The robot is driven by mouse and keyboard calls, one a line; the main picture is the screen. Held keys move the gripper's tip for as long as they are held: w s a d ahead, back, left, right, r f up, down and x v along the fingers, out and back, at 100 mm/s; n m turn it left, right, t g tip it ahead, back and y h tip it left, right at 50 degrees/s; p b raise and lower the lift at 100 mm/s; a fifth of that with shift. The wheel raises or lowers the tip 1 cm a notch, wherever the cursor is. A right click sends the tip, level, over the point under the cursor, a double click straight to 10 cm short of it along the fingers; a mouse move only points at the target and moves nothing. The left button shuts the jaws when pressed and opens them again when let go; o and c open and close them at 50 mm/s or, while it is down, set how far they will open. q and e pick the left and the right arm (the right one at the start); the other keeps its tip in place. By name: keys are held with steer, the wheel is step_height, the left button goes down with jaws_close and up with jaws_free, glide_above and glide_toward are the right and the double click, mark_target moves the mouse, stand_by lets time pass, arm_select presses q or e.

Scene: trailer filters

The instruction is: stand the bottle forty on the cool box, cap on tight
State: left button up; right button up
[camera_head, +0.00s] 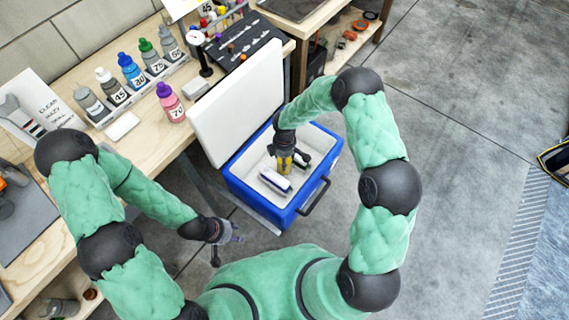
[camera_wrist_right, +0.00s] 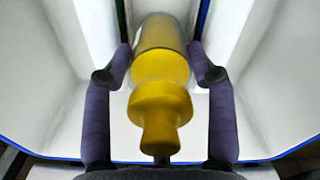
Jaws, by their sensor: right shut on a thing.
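The blue cool box (camera_head: 262,205) stands on the floor with its white lid (camera_head: 240,100) open. My right gripper (camera_head: 284,155) reaches down inside it and is shut on a bottle with a yellow cap (camera_head: 285,166). In the right wrist view the bottle (camera_wrist_right: 160,75) sits between the two purple fingers, its yellow top toward the camera. Its number is hidden, so I cannot tell if it is bottle forty, nor how tight the cap is. My left gripper (camera_head: 236,236) hangs left of the box, apart from it, and looks open and empty.
A white and blue item (camera_head: 275,180) lies in the box. On the wooden bench (camera_head: 150,160) a rack holds several numbered bottles, including a blue one (camera_head: 131,73). A pink bottle marked 70 (camera_head: 170,104) stands in front.

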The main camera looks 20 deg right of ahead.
steer(key=shift+f+b, duration=0.5)
steer(key=shift+f, duration=0.95)
steer(key=shift+f, duration=0.3)
steer(key=o, duration=1.3)
steer(key=shift+c, duration=0.2)
steer(key=shift+r, duration=0.15)
steer(key=shift+r, duration=0.25)
step_height(320, 180, up, 12)
steer(key=p, duration=0.5)
steer(key=shift+f, duration=0.1)
